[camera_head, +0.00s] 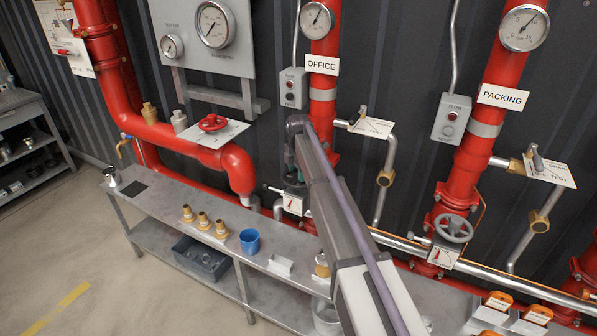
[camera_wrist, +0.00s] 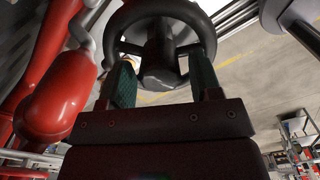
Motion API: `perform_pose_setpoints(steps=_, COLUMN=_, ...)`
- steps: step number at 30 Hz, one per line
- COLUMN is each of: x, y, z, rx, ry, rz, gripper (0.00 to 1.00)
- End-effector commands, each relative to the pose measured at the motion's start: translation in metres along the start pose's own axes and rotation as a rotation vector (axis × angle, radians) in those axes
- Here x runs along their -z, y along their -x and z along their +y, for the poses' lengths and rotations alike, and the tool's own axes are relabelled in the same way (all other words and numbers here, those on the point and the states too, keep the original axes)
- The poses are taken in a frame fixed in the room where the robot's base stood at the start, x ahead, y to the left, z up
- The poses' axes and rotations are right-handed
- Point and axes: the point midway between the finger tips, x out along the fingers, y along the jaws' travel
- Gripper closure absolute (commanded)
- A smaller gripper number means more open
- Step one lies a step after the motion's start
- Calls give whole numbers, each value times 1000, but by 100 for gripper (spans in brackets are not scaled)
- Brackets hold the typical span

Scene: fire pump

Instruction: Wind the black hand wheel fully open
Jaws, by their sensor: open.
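The black hand wheel (camera_wrist: 160,48) fills the top middle of the wrist view, with its thick round rim and central hub showing. My gripper (camera_wrist: 163,74) is open, with its two green-padded fingers reaching up at the wheel, one on each side of the hub. Whether the fingers touch the wheel cannot be told. In the head view my gripper (camera_head: 291,158) is at the OFFICE riser, low beside the red pipe. My arm and gripper cover most of the wheel there. A white plate with a red pointer (camera_head: 292,204) shows just below.
A grey hand wheel (camera_head: 453,228) sits on the PACKING riser at right. A red wheel (camera_head: 212,122) is at left. The bench (camera_head: 150,197) below bears brass fittings (camera_head: 204,220) and a blue cup (camera_head: 249,241). Bent test pipes (camera_head: 387,160) stand right of my arm.

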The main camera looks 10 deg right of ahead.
Motion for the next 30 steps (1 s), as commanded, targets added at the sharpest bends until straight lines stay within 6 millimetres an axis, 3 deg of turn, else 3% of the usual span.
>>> perform_pose_setpoints(steps=3, x=0, y=0, z=0, rx=0, ry=-202, rz=0, gripper=42)
perform_pose_setpoints(steps=10, x=0, y=0, z=0, rx=0, ry=-331, rz=0, gripper=42)
perform_pose_setpoints(steps=18, x=0, y=0, z=0, rx=0, ry=-901, rz=0, gripper=42)
perform_pose_setpoints(steps=25, x=0, y=0, z=0, rx=0, ry=-1030, rz=0, gripper=42)
perform_pose_setpoints(steps=30, x=0, y=0, z=0, rx=0, ry=-1433, rz=0, gripper=42)
